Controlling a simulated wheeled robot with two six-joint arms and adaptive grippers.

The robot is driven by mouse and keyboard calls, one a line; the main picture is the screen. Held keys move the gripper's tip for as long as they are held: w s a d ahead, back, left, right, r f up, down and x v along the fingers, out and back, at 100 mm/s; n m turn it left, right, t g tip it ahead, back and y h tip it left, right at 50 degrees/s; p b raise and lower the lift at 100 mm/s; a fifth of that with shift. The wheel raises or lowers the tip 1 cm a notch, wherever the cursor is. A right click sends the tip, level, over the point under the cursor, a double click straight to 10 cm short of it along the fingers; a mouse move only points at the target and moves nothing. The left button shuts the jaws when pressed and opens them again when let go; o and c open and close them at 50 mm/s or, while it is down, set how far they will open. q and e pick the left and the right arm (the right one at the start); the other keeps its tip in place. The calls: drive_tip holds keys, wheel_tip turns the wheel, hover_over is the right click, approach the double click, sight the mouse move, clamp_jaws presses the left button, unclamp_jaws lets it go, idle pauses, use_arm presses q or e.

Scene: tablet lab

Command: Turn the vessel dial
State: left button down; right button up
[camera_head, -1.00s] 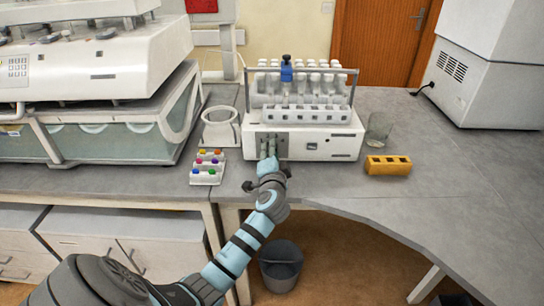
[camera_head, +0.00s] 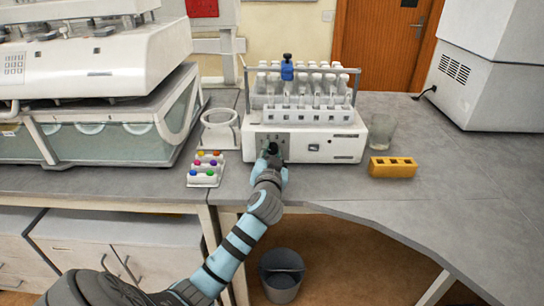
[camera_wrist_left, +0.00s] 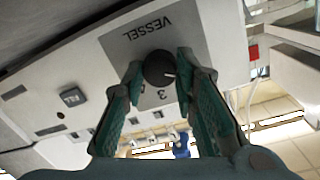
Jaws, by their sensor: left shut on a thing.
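The vessel dial (camera_wrist_left: 156,70) is a round dark knob on a grey panel under the word VESSEL, in the left wrist view. My left gripper (camera_wrist_left: 161,80) is shut on the dial, one finger on each side. In the head view my left gripper (camera_head: 272,152) reaches the front of the white machine (camera_head: 340,145), at the left part of its face. It hides most of the dial there. My right gripper is not in view.
A tube rack with a blue-topped piece (camera_head: 287,70) stands on the machine. A glass beaker (camera_head: 381,132) and a yellow block (camera_head: 392,167) lie to its right. A tray of coloured caps (camera_head: 205,172) and a white ring holder (camera_head: 220,130) stand to its left.

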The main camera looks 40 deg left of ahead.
use_arm(q)
drive_tip(key=shift+r, duration=0.4)
drive_tip(key=c, duration=1.6)
unclamp_jaws()
drive_tip(key=o, duration=0.3)
drive_tip(key=shift+w+f, duration=0.1)
drive_tip(key=shift+f, duration=0.1)
drive_tip(key=v, duration=1.2)
drive_tip(key=shift+f, duration=0.1)
